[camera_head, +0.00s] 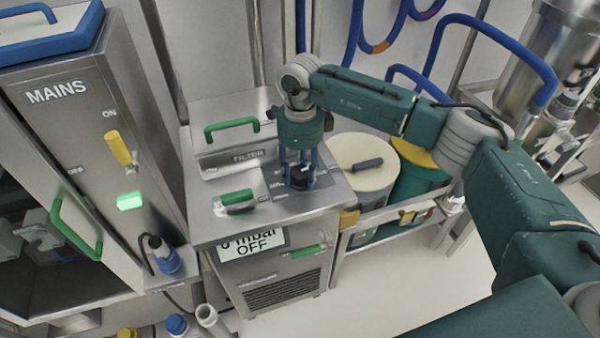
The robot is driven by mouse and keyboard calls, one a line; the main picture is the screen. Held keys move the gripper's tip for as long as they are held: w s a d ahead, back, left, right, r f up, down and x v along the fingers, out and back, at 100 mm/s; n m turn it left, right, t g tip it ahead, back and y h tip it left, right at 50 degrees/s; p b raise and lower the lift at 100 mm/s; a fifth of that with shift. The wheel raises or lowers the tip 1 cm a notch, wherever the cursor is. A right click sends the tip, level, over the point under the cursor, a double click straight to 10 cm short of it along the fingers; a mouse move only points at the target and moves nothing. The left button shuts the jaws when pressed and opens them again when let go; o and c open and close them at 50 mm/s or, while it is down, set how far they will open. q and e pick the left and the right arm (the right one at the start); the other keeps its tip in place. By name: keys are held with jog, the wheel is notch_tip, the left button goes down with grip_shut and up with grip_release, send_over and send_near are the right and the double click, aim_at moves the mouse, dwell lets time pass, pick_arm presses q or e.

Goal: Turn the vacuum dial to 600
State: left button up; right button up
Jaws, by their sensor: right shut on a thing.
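The vacuum unit (262,212) is a steel cabinet with a flat top panel. Its black dial (299,177) sits on the right part of that top, with small dark scale markings around it that I cannot read. My right gripper (299,180) points straight down over the dial and is shut on it, its fingers on either side. The fingers hide part of the dial, so its pointer setting does not show. The display (254,243) on the unit's front reads "0 mbar OFF", partly cut off at its upper edge. My left gripper is not in view.
A green-handled lever (236,199) lies on the top left of the dial, with the FILTER box (232,140) behind. The MAINS cabinet (75,110) stands left, its yellow switch up by ON and a green lamp lit. Lidded bins (362,160) stand on a cart to the right.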

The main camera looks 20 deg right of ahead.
aim_at(302, 171)
jog(key=shift+w+d+r, duration=0.1)
jog(key=shift+d, duration=0.05)
jog(key=o, duration=1.2)
jog(key=shift+c, duration=0.2)
jog(key=shift+r, duration=0.25)
notch_tip(302, 171, up, 11)
jog(key=shift+r, duration=0.2)
